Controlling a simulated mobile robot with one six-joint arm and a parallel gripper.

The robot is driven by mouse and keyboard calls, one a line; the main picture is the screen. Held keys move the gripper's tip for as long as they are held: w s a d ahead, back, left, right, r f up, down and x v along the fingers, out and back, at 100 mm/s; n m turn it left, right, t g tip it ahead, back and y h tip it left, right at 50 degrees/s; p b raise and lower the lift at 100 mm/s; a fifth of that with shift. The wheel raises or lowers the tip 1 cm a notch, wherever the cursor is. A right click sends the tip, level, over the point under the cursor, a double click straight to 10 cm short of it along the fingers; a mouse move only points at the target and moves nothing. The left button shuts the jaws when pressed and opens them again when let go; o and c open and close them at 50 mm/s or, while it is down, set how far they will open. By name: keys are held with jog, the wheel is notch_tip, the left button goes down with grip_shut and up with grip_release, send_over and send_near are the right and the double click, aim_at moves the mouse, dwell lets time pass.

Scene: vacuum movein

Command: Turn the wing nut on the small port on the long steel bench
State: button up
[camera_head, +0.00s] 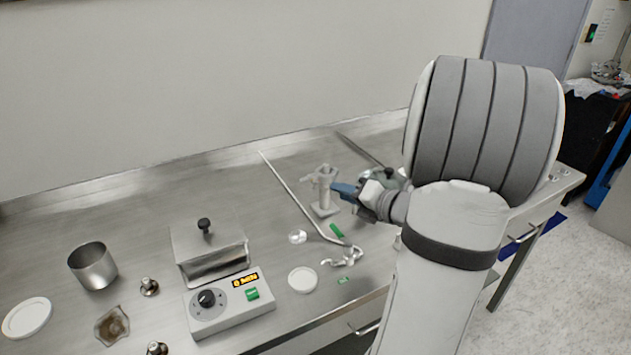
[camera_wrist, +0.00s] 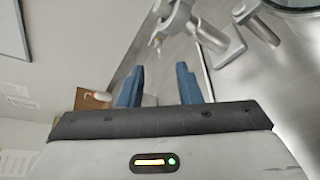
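The small port (camera_head: 323,191) is a pale grey upright fitting on a foot plate, standing on the long steel bench (camera_head: 255,185) toward the back. My gripper (camera_head: 340,189) has blue fingers and reaches in from the right, its tips close beside the port's upper part. In the wrist view my gripper (camera_wrist: 158,72) is open, with an empty gap between the two fingers. Grey metal parts of a fitting (camera_wrist: 178,22) show just beyond the fingertips there. I cannot tell the wing nut apart from the rest of the fitting, nor whether a finger touches it.
A long metal rod (camera_head: 290,190) lies left of the port. A control box (camera_head: 228,305), a lidded steel block (camera_head: 208,245), a steel cup (camera_head: 93,265) and white discs (camera_head: 302,279) stand at the front and left. The bench behind the block is clear.

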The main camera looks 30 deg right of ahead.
aim_at(317, 185)
jog(key=x, duration=0.7)
jog(key=shift+w+a, duration=0.1)
jog(key=shift+a, duration=0.05)
grip_shut()
